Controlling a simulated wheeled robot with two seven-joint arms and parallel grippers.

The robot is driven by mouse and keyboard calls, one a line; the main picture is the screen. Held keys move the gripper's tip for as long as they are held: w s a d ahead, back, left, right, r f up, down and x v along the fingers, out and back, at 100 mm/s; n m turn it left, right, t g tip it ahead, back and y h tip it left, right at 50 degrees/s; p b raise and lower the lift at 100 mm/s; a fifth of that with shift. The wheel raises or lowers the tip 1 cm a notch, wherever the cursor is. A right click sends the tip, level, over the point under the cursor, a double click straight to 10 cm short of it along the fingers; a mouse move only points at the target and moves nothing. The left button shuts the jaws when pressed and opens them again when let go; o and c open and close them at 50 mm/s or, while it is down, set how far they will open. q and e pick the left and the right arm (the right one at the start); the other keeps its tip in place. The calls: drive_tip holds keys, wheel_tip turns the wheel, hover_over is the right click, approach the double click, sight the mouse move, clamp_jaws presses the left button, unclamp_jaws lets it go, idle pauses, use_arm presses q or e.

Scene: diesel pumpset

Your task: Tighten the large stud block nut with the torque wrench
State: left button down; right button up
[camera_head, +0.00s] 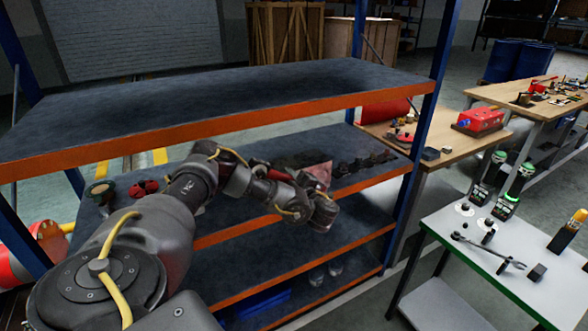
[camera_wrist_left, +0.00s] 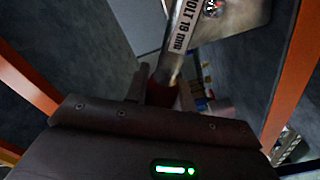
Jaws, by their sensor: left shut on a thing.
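My left gripper (camera_head: 325,212) is at the end of the arm reaching across the front of the blue-and-orange shelf rack. It is shut on a pale metal bar (camera_wrist_left: 187,22) marked "OLT 19 mm", which runs up out of the left wrist view. The bar's full shape and ends are hidden, so I cannot tell if it is the torque wrench. A grey open-ended wrench (camera_head: 490,251) lies on the white, green-edged table (camera_head: 465,272) at right. I cannot make out the large stud block nut. My right gripper is not in view.
Several small dark parts (camera_head: 365,162) and red parts (camera_head: 143,188) sit on the middle shelf. The top shelf (camera_head: 230,98) is bare. A wooden bench (camera_head: 433,162) holds a red box (camera_head: 480,121).

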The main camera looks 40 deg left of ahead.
use_arm(q)
drive_tip(key=f+n+p, duration=0.1)
drive_tip(key=p, duration=0.1)
drive_tip(key=s+f+n+p, duration=0.1)
drive_tip(key=p, duration=0.1)
drive_tip(key=shift+s+a+f+n, duration=0.1)
drive_tip(key=shift+a+f+n, duration=0.2)
drive_tip(key=shift+a, duration=0.1)
drive_tip(key=shift+p, duration=0.45)
drive_tip(key=shift+r+p, duration=0.1)
drive_tip(key=shift+p, duration=0.25)
drive_tip(key=shift+p, duration=0.55)
idle(0.4)
drive_tip(key=shift+a, duration=0.4)
idle(0.5)
drive_tip(key=shift+a, duration=0.25)
